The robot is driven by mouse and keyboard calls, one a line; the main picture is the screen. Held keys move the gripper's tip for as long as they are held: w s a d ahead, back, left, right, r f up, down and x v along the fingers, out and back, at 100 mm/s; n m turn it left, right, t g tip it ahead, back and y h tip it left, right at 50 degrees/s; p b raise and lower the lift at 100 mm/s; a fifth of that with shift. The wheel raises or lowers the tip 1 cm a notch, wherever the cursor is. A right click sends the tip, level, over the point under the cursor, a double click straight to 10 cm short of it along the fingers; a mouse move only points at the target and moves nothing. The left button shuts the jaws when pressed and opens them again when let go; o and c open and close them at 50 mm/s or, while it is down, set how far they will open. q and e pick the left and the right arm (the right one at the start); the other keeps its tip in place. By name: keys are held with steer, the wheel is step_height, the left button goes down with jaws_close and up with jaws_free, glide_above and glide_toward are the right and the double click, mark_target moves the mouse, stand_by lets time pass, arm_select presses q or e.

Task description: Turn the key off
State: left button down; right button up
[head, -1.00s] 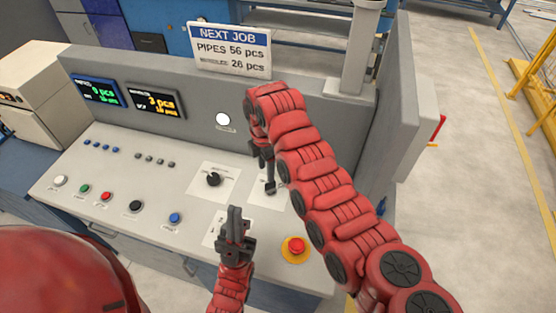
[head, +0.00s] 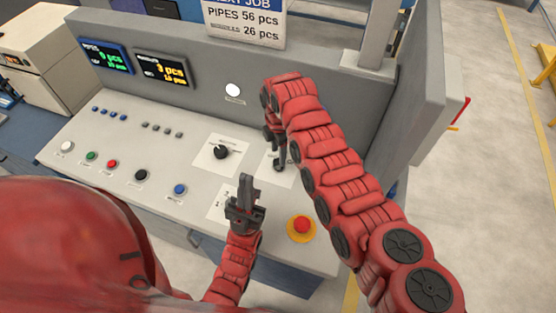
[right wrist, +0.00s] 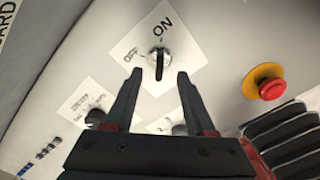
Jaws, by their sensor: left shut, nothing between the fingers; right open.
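The key switch (right wrist: 159,62) shows in the right wrist view as a round silver lock with a dark key on a white plate (right wrist: 185,45) marked OFF and ON. The key lines up with the ON mark; OFF is to its left. My right gripper (right wrist: 155,90) is open, with its fingertips on either side of the key's near end in the picture; contact cannot be told. In the head view my right gripper (head: 279,158) is over that plate and hides the key. My left gripper (head: 246,182) is shut and empty over the front of the panel, above another white plate (head: 219,206).
A red emergency button (head: 302,225) on a yellow base stands at the panel's front right. A black rotary knob (head: 221,152) is left of my right gripper. Several coloured buttons line the left front. A raised back wall (head: 205,88) with displays stands behind.

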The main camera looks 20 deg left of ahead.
mark_target(278, 162)
steer(key=shift+w+f, duration=0.15)
steer(key=shift+f, duration=0.3)
steer(key=shift+f+b, duration=1)
steer(key=shift+f, duration=0.1)
steer(key=shift+f+b, duration=0.45)
steer(key=shift+f, duration=0.15)
steer(key=shift+s+f, duration=0.2)
steer(key=shift+s+f+b, duration=0.1)
steer(key=shift+s+b, duration=0.1)
steer(key=shift+b, duration=0.15)
